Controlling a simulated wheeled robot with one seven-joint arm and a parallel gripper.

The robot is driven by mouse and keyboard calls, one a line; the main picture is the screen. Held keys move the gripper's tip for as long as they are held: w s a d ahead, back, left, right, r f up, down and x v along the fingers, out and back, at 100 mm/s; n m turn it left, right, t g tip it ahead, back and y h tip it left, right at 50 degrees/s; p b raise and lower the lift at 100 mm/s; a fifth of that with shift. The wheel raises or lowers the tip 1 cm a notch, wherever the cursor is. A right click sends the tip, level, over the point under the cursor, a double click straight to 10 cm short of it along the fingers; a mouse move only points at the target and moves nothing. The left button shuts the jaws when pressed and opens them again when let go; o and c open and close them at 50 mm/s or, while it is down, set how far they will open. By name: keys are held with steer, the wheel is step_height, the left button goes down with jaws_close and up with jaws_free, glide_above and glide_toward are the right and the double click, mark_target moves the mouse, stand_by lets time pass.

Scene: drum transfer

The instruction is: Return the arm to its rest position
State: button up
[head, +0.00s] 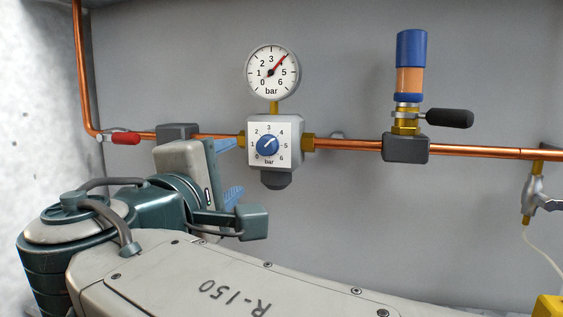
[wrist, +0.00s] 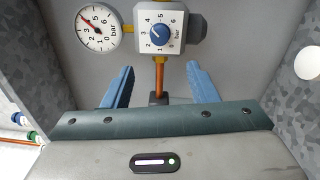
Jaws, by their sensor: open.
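My gripper (head: 228,168) is left of the regulator block (head: 254,176) in the head view, with its blue fingers pointing toward the block. In the wrist view my gripper (wrist: 162,82) is open, its two blue fingers wide apart with nothing held between them. The regulator's blue knob (head: 267,146) also shows in the wrist view (wrist: 160,34), just beyond the fingers. No contact between fingers and regulator is visible. My arm (head: 210,265) bends across the lower left of the head view and hides part of the wall behind it.
A pressure gauge (head: 272,73) with its red needle near 4 stands above the regulator. A copper pipe (head: 470,151) runs along the grey wall. A red lever (head: 123,138) is at left, a black lever (head: 450,118) at right. A grey tap (head: 535,196) hangs far right.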

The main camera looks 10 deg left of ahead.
steer(key=w+d+f+m+g+h+p, duration=0.1)
steer(key=w+d+f+m+g+p, duration=0.1)
steer(key=d+g+p, duration=0.3)
steer(key=w+d+f+m+g+h+p, duration=0.1)
steer(key=w+d+f+m+h+p, duration=0.15)
steer(key=d, duration=0.45)
steer(key=w+d+f+m+g+p, duration=0.1)
steer(key=d+f+m+g+p, duration=0.1)
steer(key=d+p, duration=0.35)
steer(key=s+d+f+m+g+y+p, duration=0.2)
steer(key=s+d+m+g+p, duration=0.1)
steer(key=s+d+m+p, duration=0.2)
steer(key=s+d+f+m+g+y+p, duration=0.2)
steer(key=s+d+m+g+p, duration=0.2)
steer(key=d+m+p, duration=0.3)
steer(key=shift+s+d+f+g+y+p, duration=0.3)
steer(key=shift+s+d+f+y+p, duration=0.1)
steer(key=shift+s+d+p, duration=0.35)
steer(key=shift+a, duration=0.1)
steer(key=c, duration=0.4)
steer(key=shift+o, duration=0.2)
steer(key=shift+a, duration=0.15)
